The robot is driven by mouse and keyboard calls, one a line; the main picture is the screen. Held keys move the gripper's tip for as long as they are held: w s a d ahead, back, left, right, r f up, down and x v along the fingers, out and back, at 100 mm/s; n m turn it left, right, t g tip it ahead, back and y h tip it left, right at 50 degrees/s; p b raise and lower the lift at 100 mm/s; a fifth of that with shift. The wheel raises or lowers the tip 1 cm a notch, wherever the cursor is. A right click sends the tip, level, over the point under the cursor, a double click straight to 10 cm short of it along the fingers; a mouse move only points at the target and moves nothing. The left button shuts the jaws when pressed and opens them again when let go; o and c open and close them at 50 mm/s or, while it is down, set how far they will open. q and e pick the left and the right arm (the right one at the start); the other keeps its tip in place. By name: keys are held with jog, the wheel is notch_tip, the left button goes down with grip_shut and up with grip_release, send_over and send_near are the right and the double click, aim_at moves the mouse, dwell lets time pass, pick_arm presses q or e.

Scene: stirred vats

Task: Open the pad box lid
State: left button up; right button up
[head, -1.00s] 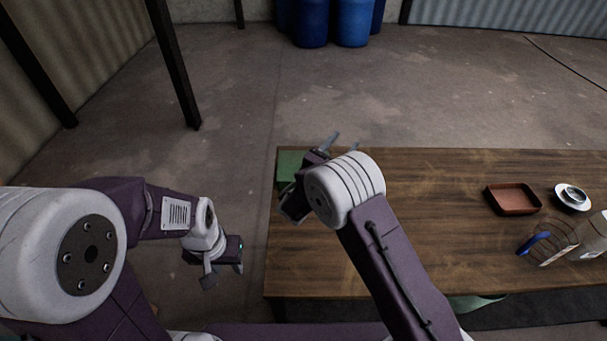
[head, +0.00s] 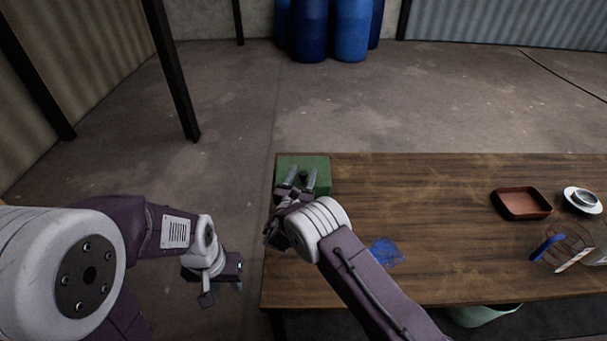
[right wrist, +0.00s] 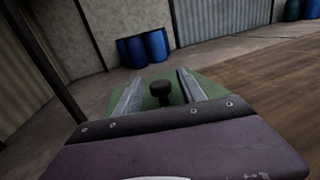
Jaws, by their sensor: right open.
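The green pad box (head: 318,170) stands at the table's far left corner with its lid shut. In the right wrist view a dark round knob (right wrist: 161,90) stands up from the green lid (right wrist: 208,88). My right gripper (head: 301,176) is over the box's near side. Its two fingers are open, one on each side of the knob in the right wrist view (right wrist: 160,83); I cannot tell whether they touch it. My left gripper (head: 224,286) hangs left of the table, away from the box, and its jaws are not clear.
The wooden table (head: 430,210) is mostly clear in the middle. A blue, net-like piece (head: 386,252) lies right of my right arm. A brown tray (head: 522,203), a white dish (head: 582,200) and a clear vessel with a blue handle (head: 548,247) are at the right. Blue barrels (head: 350,30) stand far behind.

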jog(key=shift+w, duration=0.2)
grip_shut()
dwell(1.3)
